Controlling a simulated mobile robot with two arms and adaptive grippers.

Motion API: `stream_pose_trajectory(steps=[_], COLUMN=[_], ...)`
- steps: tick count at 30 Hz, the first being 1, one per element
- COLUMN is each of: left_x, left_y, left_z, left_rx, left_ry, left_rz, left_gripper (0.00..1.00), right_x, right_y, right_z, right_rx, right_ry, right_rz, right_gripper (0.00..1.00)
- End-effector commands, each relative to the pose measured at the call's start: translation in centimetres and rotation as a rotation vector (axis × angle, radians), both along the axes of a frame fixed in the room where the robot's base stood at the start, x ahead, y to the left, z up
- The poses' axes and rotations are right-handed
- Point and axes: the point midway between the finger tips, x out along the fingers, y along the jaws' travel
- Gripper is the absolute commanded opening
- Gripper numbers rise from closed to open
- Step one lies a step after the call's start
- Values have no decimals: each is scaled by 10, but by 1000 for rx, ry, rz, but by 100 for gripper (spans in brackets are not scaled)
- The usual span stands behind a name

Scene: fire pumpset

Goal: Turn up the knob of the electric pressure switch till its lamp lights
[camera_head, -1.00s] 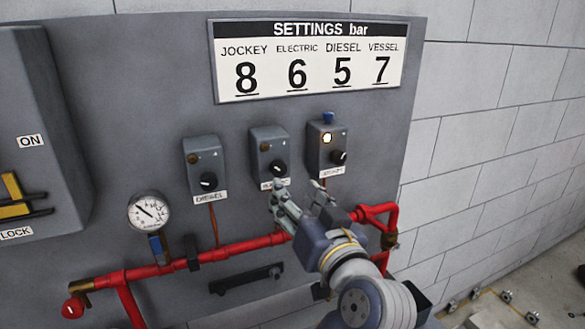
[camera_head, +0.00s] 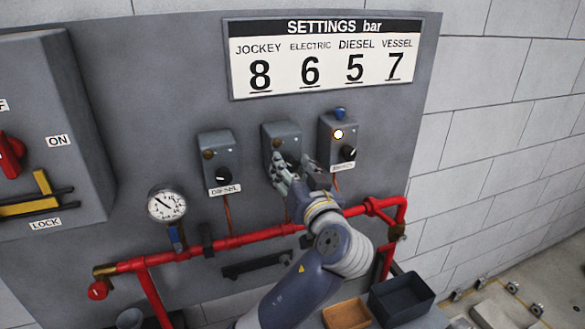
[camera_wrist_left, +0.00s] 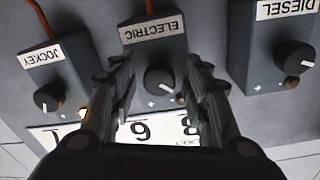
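The electric pressure switch (camera_head: 277,132) is a grey box on the panel between the two other switches. Its lamp (camera_head: 277,143) is dull brown, unlit. Its black knob (camera_wrist_left: 158,77) with a white pointer shows in the left wrist view; my gripper hides it in the head view. My left gripper (camera_head: 298,172) is in front of this box. In the left wrist view the fingers of my left gripper (camera_wrist_left: 160,73) are spread on either side of the knob, with visible gaps. I cannot tell how far the fingertips are from it in depth. My right gripper is not in view.
The jockey switch (camera_head: 337,158), lamp lit, stands right of it; the diesel switch (camera_head: 218,150) stands left. A settings sign (camera_head: 325,55) hangs above. A red pipe (camera_head: 260,237) and a pressure gauge (camera_head: 167,205) lie below. A dark bin (camera_head: 402,297) is at the bottom.

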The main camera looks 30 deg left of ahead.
Motion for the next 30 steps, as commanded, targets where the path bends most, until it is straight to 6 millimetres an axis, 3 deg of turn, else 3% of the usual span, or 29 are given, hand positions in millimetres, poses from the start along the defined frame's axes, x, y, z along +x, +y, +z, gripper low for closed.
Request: stream_pose_trajectory(steps=[1,4,24,25,27,30], left_x=[0,0,0,0,0,0], left_y=[0,0,-1,-1,-1,-1], left_z=[0,0,1,1,1,1], left_rx=[0,0,59,59,59,58], left_ry=[0,0,65,65,65,65], left_rz=[0,0,-1,-1,-1,-1], left_gripper=[25,3,4,34,48,48], right_x=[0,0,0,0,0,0], right_y=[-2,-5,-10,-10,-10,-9], right_z=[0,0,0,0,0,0], right_rx=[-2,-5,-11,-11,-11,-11], right_ry=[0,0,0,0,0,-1], right_rz=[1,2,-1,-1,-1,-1], right_gripper=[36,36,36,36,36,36])
